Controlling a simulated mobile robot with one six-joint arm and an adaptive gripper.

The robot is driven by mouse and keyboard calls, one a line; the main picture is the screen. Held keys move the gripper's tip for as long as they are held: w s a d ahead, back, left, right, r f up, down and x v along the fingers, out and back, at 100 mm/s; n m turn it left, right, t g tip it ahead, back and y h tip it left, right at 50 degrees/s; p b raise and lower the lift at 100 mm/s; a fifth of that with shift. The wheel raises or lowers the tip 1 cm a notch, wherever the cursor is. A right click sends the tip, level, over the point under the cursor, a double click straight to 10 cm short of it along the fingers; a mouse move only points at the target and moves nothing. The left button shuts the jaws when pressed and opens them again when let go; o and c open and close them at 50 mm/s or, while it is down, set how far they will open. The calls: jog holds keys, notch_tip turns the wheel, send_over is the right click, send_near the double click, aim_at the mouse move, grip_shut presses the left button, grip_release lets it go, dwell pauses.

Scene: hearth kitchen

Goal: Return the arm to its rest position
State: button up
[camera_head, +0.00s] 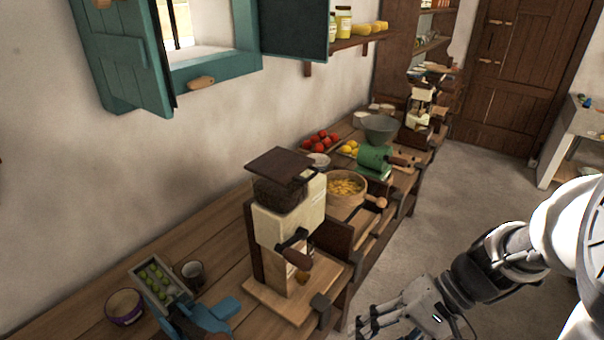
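My arm (500,262) comes in from the right edge, white with dark joints. It reaches down and left over the floor, in front of the counter. My gripper (366,318) is at the bottom of the view, to the right of the mill on the counter. Its fingers point left and look spread apart, with nothing seen between them. It appears clear of the counter edge, though the exact gap cannot be told.
The long wooden counter (222,222) holds a cream mill (285,222), a basket of yellow pieces (345,190), a green grinder (373,160), a crate of green fruit (158,280), a bowl (124,307) and a blue object (208,316). Open floor (455,190) lies right of the counter.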

jog(key=s+d+r+n+t+h, duration=0.1)
jog(key=s+r+n+t+h, duration=0.2)
jog(key=s+r+t+h, duration=0.3)
notch_tip(320, 180, up, 4)
jog(key=shift+d+f+h, duration=0.1)
jog(key=shift+d+h, duration=0.2)
jog(key=shift+h, duration=0.9)
